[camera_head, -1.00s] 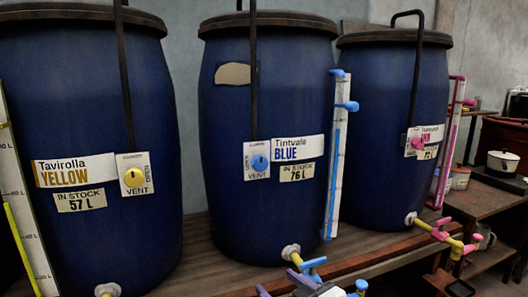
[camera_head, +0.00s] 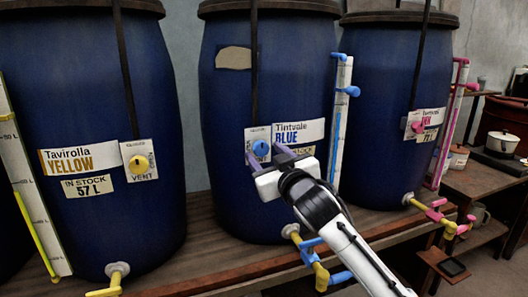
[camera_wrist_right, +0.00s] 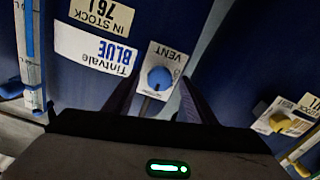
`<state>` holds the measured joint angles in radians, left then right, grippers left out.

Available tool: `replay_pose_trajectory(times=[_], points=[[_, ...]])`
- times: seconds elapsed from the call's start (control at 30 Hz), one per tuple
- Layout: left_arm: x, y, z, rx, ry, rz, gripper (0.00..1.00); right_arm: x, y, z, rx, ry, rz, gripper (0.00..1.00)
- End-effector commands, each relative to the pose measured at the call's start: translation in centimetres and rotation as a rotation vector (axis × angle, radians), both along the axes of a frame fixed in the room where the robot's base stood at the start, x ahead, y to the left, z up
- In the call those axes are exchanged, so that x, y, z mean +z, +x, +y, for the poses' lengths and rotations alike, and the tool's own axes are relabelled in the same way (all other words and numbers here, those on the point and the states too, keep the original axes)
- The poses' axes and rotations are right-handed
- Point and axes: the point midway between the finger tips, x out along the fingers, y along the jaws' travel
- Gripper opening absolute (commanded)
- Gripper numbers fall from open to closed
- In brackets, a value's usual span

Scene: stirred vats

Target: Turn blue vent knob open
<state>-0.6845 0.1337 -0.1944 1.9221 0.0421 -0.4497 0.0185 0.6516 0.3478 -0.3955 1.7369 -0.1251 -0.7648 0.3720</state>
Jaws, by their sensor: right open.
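The blue vent knob (camera_head: 260,148) sits on a white plate on the front of the middle blue drum (camera_head: 225,110), left of the label "Tintvale BLUE" (camera_head: 299,132). My right gripper (camera_head: 265,156) is open, with its dark fingers pointing at the plate, one on each side of the knob's lower part in the head view. In the right wrist view the knob (camera_wrist_right: 160,78) shows between the open fingertips (camera_wrist_right: 160,84). I cannot tell whether the fingers touch it. The knob's exact turn is hard to read. My left gripper is not in view.
The yellow vent knob (camera_head: 138,164) is on the left drum (camera_head: 90,110) and the pink one (camera_head: 417,127) on the right drum (camera_head: 385,90). A sight tube (camera_head: 340,115) stands right of the blue label. A blue tap (camera_head: 312,255) juts out below my right arm.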

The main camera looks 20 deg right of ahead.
Motion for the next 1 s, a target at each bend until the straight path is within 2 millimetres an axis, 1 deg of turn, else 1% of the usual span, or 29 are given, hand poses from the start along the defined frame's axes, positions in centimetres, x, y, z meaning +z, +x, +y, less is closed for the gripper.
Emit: replay_pose_trajectory(times=[0.1, 0.2, 0.47, 0.5, 0.57, 0.7, 0.73, 1.0], points=[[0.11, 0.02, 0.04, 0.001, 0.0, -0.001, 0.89, 0.03, 1.02, 0.05, 0.0, 0.001, 0.0, 0.51], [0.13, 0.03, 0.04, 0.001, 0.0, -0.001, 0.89, -0.01, 1.4, 0.06, 0.0, 0.001, 0.001, 0.51], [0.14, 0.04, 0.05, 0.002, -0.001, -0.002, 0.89, -0.03, 1.5, 0.08, 0.001, 0.001, 0.0, 0.51], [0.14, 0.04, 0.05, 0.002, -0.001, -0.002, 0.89, -0.03, 1.5, 0.08, 0.0, 0.001, 0.0, 0.47], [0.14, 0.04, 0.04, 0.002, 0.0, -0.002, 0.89, -0.03, 1.49, 0.08, 0.001, 0.001, 0.0, 0.37], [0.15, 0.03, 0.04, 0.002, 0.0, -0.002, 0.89, -0.04, 1.48, 0.07, 0.001, 0.001, 0.001, 0.14], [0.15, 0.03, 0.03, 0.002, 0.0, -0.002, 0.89, -0.04, 1.48, 0.07, 0.001, 0.001, 0.001, 0.09], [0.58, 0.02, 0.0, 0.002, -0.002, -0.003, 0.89, 0.05, 1.48, 0.05, 0.001, -0.027, 0.001, 0.1]])
